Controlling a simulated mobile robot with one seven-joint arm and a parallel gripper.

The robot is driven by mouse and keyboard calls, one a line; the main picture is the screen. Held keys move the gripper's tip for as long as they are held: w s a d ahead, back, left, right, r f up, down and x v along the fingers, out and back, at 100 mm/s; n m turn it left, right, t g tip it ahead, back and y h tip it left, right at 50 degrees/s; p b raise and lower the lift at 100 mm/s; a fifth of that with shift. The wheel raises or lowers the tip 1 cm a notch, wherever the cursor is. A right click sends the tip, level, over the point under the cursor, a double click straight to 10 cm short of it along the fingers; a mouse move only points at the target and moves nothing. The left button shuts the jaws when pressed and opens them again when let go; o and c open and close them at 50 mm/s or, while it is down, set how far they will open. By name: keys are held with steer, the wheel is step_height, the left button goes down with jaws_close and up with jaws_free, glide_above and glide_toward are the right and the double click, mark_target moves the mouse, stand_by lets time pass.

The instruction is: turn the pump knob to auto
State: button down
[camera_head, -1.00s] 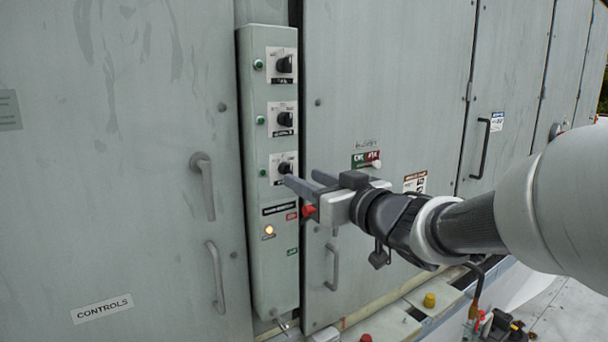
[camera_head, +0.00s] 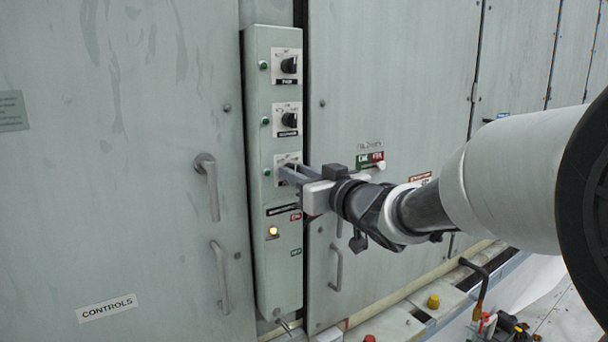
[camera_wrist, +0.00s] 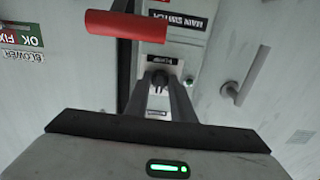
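A grey control box (camera_head: 257,220) on the wall carries three black knobs in a column: top (camera_head: 289,65), middle (camera_head: 290,119) and lowest. I cannot read which label says pump. My gripper (camera_head: 286,172) is at the lowest knob's white plate (camera_head: 282,158) and hides most of it. In the wrist view, the black knob (camera_wrist: 160,79) lies between the two finger ends of my gripper (camera_wrist: 160,86). The fingers are apart, one on each side of the knob; contact is not clear. The knob's exact pointing is too small to tell.
A red handle (camera_wrist: 126,25) by the "MAIN SWITCH" label (camera_wrist: 186,14) is close to my fingers. A lit amber lamp (camera_head: 273,231) is lower on the box. Door handles (camera_head: 208,185) stick out to the left. Pipework stands low at right.

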steer(key=shift+f+n+b, duration=0.1)
steer(key=shift+n+b, duration=0.25)
steer(key=shift+n, duration=0.05)
steer(key=shift+n+b, duration=2.5)
steer(key=shift+n, duration=1.4)
steer(key=c, duration=1.5)
jaws_free()
steer(key=p+v, duration=0.1)
steer(key=v, duration=1.6)
steer(key=shift+s+d, duration=0.2)
steer(key=shift+d, duration=0.05)
